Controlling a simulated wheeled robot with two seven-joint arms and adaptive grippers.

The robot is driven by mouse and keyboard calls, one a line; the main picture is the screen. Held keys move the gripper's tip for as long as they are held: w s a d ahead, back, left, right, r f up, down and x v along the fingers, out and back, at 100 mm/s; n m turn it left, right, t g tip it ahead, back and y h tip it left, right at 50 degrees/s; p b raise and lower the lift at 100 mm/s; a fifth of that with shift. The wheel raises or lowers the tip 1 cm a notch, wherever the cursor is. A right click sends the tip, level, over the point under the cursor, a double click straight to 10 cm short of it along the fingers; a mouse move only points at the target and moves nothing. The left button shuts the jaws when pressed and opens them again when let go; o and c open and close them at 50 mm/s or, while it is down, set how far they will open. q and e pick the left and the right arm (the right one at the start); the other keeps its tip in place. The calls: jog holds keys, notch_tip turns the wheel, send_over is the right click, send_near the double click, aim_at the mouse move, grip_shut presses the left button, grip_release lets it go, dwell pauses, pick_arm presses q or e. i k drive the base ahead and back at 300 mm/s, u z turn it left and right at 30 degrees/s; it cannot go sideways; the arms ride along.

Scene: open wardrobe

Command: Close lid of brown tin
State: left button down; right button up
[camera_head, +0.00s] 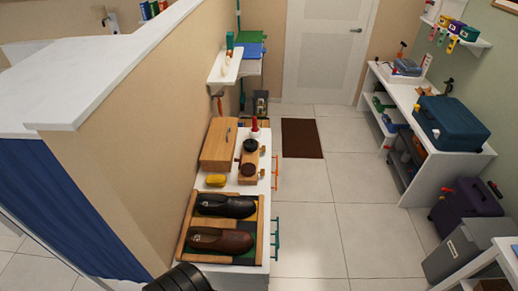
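Two small dark round shapes, which look like polish tins or a tin and its lid, sit on a wooden board on the narrow white counter. Neither of my grippers is in view. Only a black rounded part, seemingly of my arm, shows at the bottom edge, below the shoe tray.
A wooden tray (183,243) with a black shoe (225,206) and a brown shoe (219,240) lies on the counter's near end. A wooden box (219,145), a yellow sponge (216,181) and a red-topped bottle (254,129) are close by. A beige wall borders the counter's left; open floor lies right.

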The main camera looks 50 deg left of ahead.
aim_at(235, 160)
jog(key=u, duration=0.3)
jog(key=i, duration=0.75)
jog(key=u, duration=0.55)
